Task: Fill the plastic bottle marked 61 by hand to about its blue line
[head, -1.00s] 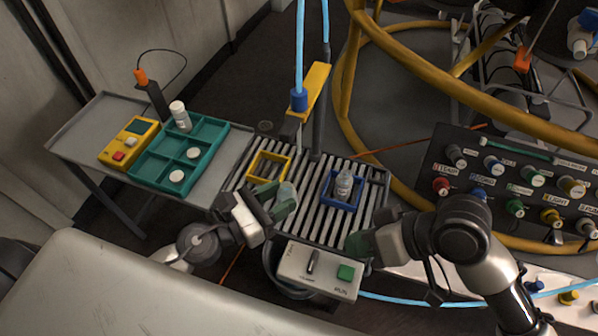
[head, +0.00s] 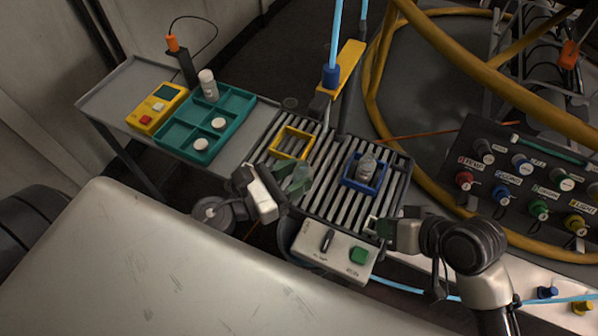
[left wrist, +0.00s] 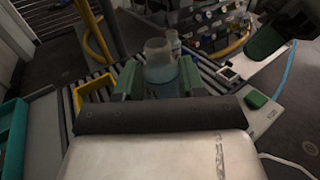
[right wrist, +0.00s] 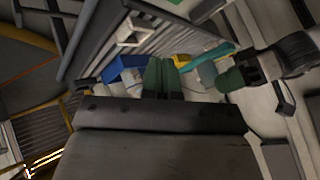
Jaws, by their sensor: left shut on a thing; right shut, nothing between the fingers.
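My left gripper (head: 297,182) is shut on a clear, open-topped container (left wrist: 160,66), held upright over the near left part of the slatted rack (head: 328,190). Bluish-green contents or tint show low in it; no number or line is legible. A clear bottle (head: 367,163) with a pale label stands in the blue frame (head: 352,184) on the rack; its marking is not legible. It also shows behind the held container in the left wrist view (left wrist: 174,43). My right gripper (head: 372,226) is shut and empty, just above the control box (head: 310,243), near its green button (head: 360,256).
A blue nozzle (head: 331,77) on a hose hangs from a yellow arm (head: 350,62) behind the rack. An empty yellow frame (head: 279,136) sits left of the blue one. A connector panel (head: 530,175) stands right.

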